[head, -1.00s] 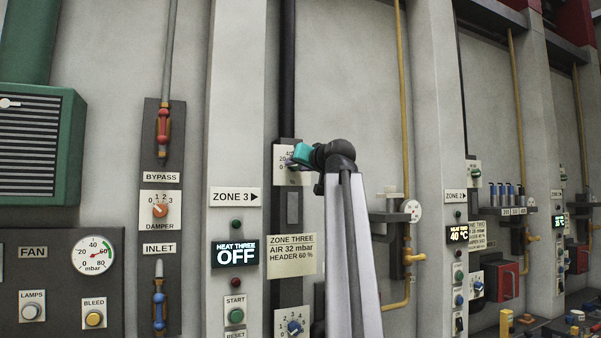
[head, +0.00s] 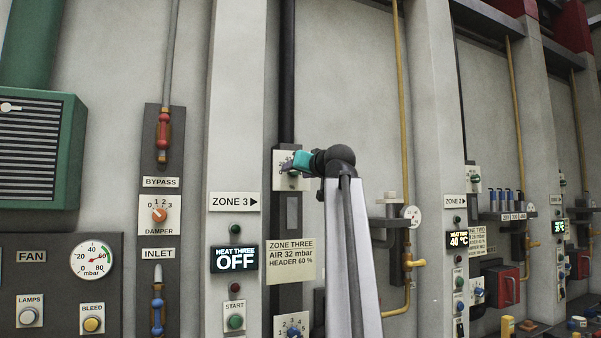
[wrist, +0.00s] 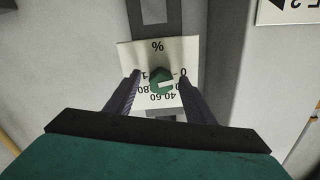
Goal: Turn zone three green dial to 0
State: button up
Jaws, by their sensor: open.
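The green dial (wrist: 161,82) shows in the wrist view on a white plate (wrist: 190,50) with a percent sign and a number scale, seen upside down. Its pale mark appears to point to the right of the picture, on the side of the 0; the exact reading is unclear. My gripper (wrist: 160,77) is open, one dark finger on each side of the dial; contact cannot be told. In the head view the plate (head: 292,183) is partly behind my gripper (head: 288,164), and the dial is mostly hidden there.
Below are the heat display (head: 236,257) reading OFF, a zone three notice (head: 291,260) and a blue knob (head: 294,330). A dark pipe (head: 287,70) runs above the plate. A shelf with a valve (head: 391,215) juts out to the right.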

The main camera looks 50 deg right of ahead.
jog(key=shift+s, duration=0.1)
jog(key=shift+s+a+r, duration=0.1)
jog(key=p+v, duration=1.2)
jog(key=v, duration=0.1)
jog(key=shift+s, duration=0.2)
dwell(0.7)
jog(key=shift+a, duration=0.1)
dwell(0.6)
